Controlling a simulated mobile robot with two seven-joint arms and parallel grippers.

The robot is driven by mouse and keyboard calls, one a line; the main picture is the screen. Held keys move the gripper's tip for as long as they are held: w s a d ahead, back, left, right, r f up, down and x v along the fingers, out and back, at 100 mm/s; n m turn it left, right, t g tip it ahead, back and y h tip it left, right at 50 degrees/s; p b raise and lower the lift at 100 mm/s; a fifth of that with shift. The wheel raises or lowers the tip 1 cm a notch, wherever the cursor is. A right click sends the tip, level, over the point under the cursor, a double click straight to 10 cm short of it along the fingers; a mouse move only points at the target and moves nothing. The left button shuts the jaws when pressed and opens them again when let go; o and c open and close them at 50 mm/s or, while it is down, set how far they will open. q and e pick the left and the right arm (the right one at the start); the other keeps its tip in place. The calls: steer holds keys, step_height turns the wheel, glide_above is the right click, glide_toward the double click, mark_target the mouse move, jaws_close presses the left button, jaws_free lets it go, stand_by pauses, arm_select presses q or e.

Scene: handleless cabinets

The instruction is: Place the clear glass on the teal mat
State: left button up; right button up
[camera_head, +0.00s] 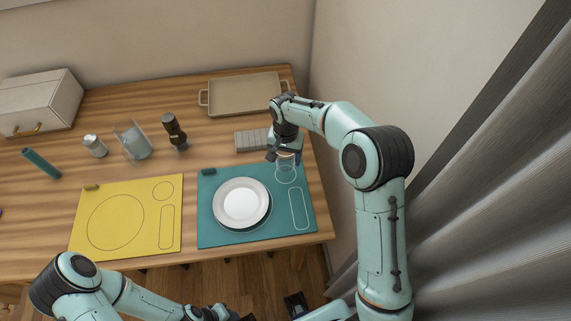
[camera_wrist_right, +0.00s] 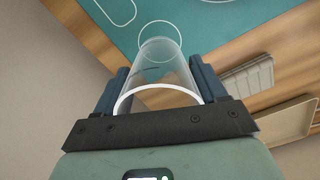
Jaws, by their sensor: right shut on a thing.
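The clear glass (camera_head: 286,161) is between the fingers of my right gripper (camera_head: 285,154), over the upper right corner of the teal mat (camera_head: 212,228). In the right wrist view the glass (camera_wrist_right: 160,78) sits between the two dark fingers (camera_wrist_right: 158,92), its far end over a white circle outline on the mat (camera_wrist_right: 215,35). I cannot tell whether its base touches the mat. My left gripper (camera_head: 218,313) is low at the bottom edge, small and partly cut off; its fingers are unclear.
A white plate (camera_head: 241,202) lies on the teal mat. A yellow mat (camera_head: 90,225) is to its left. A wall is close on the right.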

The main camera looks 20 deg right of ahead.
mark_target(286, 165)
steer(key=shift+f, duration=2.3)
steer(key=shift+f, duration=0.15)
steer(key=o, duration=1.2)
step_height(286, 165, up, 12)
steer(key=shift+r+p, duration=0.15)
steer(key=shift+p, duration=0.2)
